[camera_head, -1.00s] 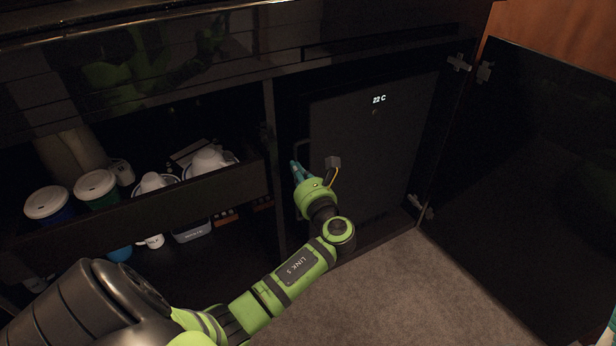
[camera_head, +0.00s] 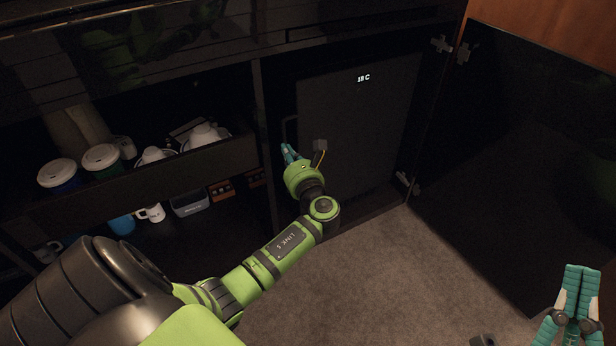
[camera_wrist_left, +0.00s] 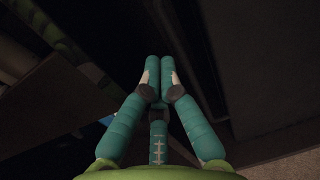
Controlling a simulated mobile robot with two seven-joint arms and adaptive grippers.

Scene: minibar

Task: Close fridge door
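The fridge door (camera_head: 355,130) is a dark grey panel with a lit "18 C" display, inside the black cabinet in the head view. It looks flush or nearly so; a small gap cannot be ruled out. Its handle (camera_head: 289,130) is a dark bar at its left edge. My left gripper (camera_head: 287,150) is beside the lower end of the handle; contact is unclear. In the left wrist view my left gripper (camera_wrist_left: 160,62) has its teal fingers together with nothing visible between them. My right gripper (camera_head: 581,268) is at the lower right, fingertips together and empty, away from the fridge.
The black cabinet door (camera_head: 520,150) stands wide open at right, on hinges (camera_head: 455,48). A drawer (camera_head: 150,190) at left holds lidded cups and white crockery. Mugs and a grey container (camera_head: 190,204) are below it.

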